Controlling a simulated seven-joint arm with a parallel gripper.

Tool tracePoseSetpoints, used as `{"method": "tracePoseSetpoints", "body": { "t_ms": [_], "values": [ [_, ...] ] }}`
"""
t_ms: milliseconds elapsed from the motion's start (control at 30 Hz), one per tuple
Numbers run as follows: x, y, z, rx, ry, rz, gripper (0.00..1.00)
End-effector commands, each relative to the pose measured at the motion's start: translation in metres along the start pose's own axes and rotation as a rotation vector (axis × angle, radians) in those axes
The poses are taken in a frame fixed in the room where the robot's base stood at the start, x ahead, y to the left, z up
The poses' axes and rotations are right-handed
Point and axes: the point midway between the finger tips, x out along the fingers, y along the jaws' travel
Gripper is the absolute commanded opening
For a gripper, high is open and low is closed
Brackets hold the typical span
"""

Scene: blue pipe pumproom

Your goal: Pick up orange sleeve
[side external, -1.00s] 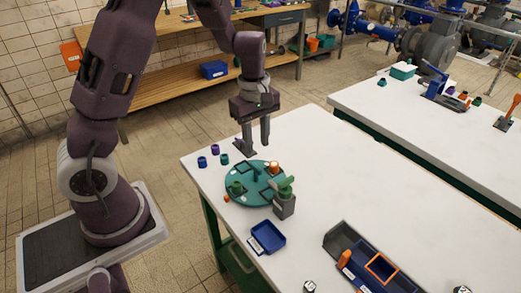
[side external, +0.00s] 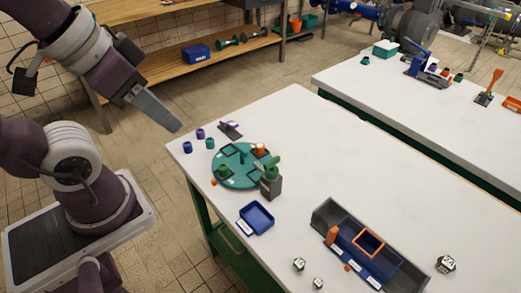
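An orange sleeve (side external: 260,149) stands on the far right part of the round teal turntable (side external: 226,181), in or at one of its dark square spots. A green sleeve-like piece (side external: 223,170) sits on the turntable's left side. My gripper (side external: 170,122) is at the upper left, off the table's far left edge and well apart from the orange sleeve. Its fingers point down and right and overlap in this view, so their gap is hidden. No object shows at the fingertips.
Blue and purple sleeves (side external: 200,133) stand near the far left table edge, beside a dark stand (side external: 229,130). A grey block with a green cactus-like top (side external: 271,186) stands close in front of the turntable. A blue tray (side external: 256,218) and grey bin (side external: 337,214) lie nearer.

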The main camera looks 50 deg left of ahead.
Motion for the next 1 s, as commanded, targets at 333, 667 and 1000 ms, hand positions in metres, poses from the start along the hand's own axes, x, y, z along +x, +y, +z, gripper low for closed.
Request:
{"method": "tracePoseSetpoints", "body": {
  "t_ms": [333, 667, 1000],
  "values": [
    [0.0, 0.0, -0.001, -0.003, 0.0, 0.001, 0.52],
    [0.017, 0.001, -0.035, -0.207, -0.184, 0.032, 0.52],
    [0.164, -0.059, -0.135, -1.038, -0.746, 0.255, 0.52]
  ]
}}
